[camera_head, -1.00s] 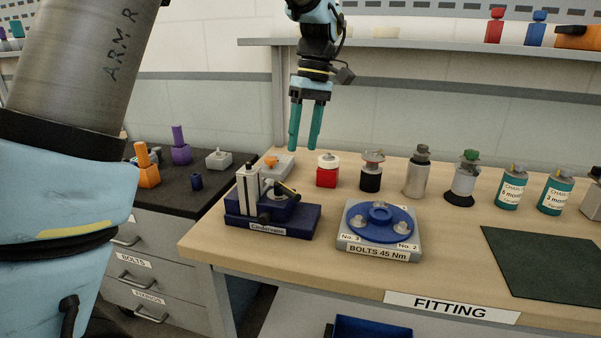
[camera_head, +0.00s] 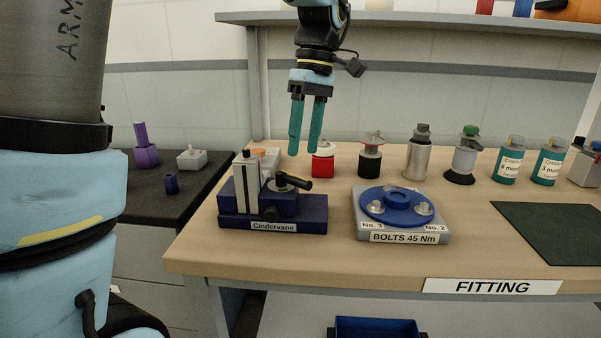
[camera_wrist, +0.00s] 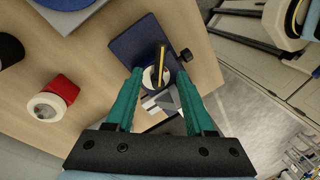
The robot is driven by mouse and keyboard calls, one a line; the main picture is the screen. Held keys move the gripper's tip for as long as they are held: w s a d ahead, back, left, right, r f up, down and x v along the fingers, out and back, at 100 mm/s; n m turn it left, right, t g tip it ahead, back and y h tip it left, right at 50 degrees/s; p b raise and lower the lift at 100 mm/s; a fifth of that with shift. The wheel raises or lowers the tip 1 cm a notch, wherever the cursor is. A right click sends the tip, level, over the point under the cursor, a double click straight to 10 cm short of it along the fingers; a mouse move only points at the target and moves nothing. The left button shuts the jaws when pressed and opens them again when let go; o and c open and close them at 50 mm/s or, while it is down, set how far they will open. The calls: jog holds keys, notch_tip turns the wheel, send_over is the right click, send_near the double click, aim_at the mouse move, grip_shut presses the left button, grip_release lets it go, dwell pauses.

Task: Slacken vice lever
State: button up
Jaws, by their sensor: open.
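The blue vice (camera_head: 272,221), labelled Cindervane, stands at the left front of the wooden bench. Its black lever (camera_head: 294,181) sits on top and points to the right in the head view. In the wrist view the lever (camera_wrist: 161,66) shows a yellow stripe and lies between my fingers in the picture. My gripper (camera_head: 305,152) is open and empty, pointing down, above and behind the vice, apart from the lever. In the wrist view its two teal fingers (camera_wrist: 157,75) are spread, and the vice base (camera_wrist: 140,42) lies beyond them.
A blue bolt flange (camera_head: 397,205) on a grey block stands right of the vice. Behind are a red block with a white top (camera_head: 322,163) and several cylinders. A dark green mat (camera_head: 550,230) lies at the right. A shelf (camera_head: 440,27) runs above the bench.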

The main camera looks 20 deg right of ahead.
aim_at(294, 183)
jog(key=f, duration=0.4)
jog(key=a+f, duration=0.1)
jog(key=f, duration=0.1)
jog(key=shift+s+f, duration=0.15)
jog(key=shift+s, duration=0.15)
grip_shut()
dwell(1.1)
